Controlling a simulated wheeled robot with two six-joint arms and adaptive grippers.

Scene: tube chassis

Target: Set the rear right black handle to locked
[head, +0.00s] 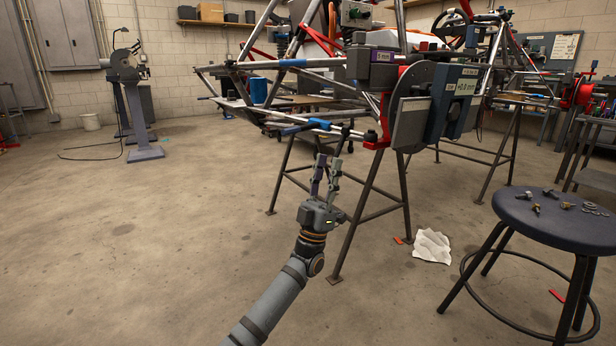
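The tube chassis (310,75) stands on dark metal trestles. My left gripper (328,160) points up just below the chassis's lower tubes, its two fingers apart with a narrow gap and nothing visible between them. Small dark parts (345,131) sit on the lower tube just above the fingertips. A red clamp with a black knob (371,136) is to their right, beside the grey round plate (410,108). I cannot tell which of these dark parts is the rear right black handle, nor its setting. Whether the fingers touch anything is too small to tell. My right gripper is out of view.
A trestle leg (358,215) stands close to the right of my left gripper. A round stool (550,212) with small hardware is at right. A white cloth (432,246) lies on the floor.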

